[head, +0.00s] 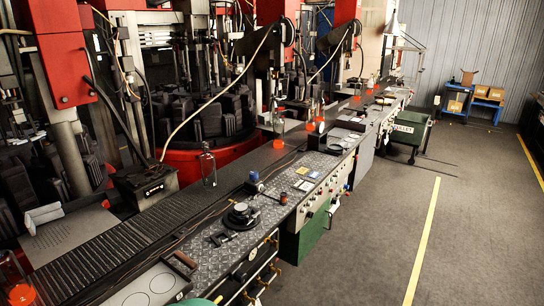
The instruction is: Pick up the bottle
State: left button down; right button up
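A clear glass bottle (208,168) stands upright on the dark conveyor strip, left of the middle of the head view. Another bottle with a glowing orange lower part (18,290) is at the bottom left corner, partly cut off by the frame edge. Farther back along the line, more glass pieces with orange glow show, one near the red machine (278,124) and one to its right (315,118). Neither of my grippers is in view, so nothing is seen touching the clear bottle.
A long metal workbench (215,262) with tools, knobs and pipes runs along the conveyor. Red moulding machines (62,70) stand behind it. A green cart (410,130) and a blue table with boxes (470,105) are farther back. The grey floor (370,240) at right is open.

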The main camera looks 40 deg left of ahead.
aim_at(206, 159)
jog(key=i+l, duration=0.15)
jog(key=i, duration=2.5)
jog(key=i+u, duration=0.1)
jog(key=u, duration=0.3)
jog(key=i+u, duration=0.1)
jog(key=u, duration=0.35)
jog(key=i+u, duration=0.15)
jog(key=u, duration=0.25)
jog(key=l+u, duration=0.15)
jog(key=u, duration=0.3)
jog(key=i+l+u, duration=0.15)
jog(key=u, duration=0.25)
jog(key=l+u, duration=0.1)
jog(key=u, duration=0.35)
jog(key=i+l, duration=0.05)
